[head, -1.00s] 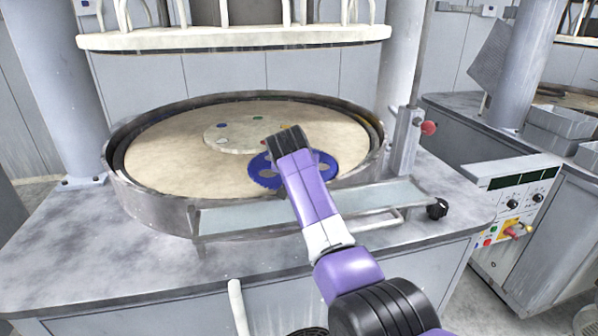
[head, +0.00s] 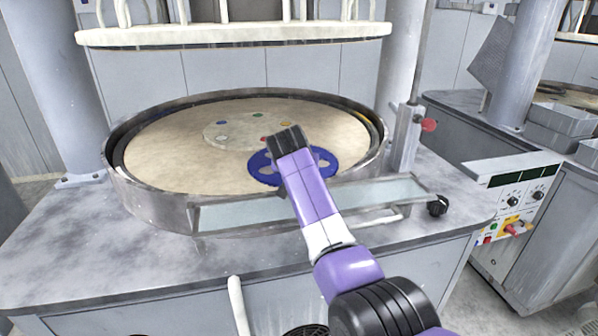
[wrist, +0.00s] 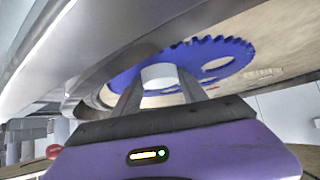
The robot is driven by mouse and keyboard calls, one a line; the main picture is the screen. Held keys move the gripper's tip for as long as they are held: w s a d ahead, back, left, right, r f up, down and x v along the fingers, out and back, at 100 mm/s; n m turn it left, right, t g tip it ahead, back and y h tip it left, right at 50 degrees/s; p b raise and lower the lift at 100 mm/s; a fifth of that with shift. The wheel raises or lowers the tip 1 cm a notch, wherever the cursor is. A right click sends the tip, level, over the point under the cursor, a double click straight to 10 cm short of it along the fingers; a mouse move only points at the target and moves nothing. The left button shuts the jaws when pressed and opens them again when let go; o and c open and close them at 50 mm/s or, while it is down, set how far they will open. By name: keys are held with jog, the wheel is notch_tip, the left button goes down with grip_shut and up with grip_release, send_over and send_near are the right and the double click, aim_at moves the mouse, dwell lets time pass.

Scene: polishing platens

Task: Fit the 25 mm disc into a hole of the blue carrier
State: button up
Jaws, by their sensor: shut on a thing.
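The blue carrier (head: 260,169), a toothed ring with several round holes, lies on the beige platen in the head view. In the wrist view the carrier (wrist: 222,47) lies just beyond my fingers. My gripper (wrist: 160,85) is shut on a pale disc (wrist: 158,74), held between the two fingertips. The disc appears over or right beside the carrier's near part; I cannot tell whether it touches it or sits in a hole. In the head view my gripper (head: 286,146) and arm cover part of the carrier and hide the disc.
The beige platen (head: 170,160) sits inside a raised metal rim (head: 150,200). A pale round plate (head: 220,132) with small coloured marks is at its middle. A glass-topped shelf (head: 250,212) crosses in front, and a post with a red knob (head: 428,125) stands at right.

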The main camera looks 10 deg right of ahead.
jog(key=shift+f, duration=0.15)
jog(key=o, duration=1.3)
jog(key=shift+o, duration=0.2)
jog(key=shift+f, duration=0.1)
jog(key=shift+s, duration=0.15)
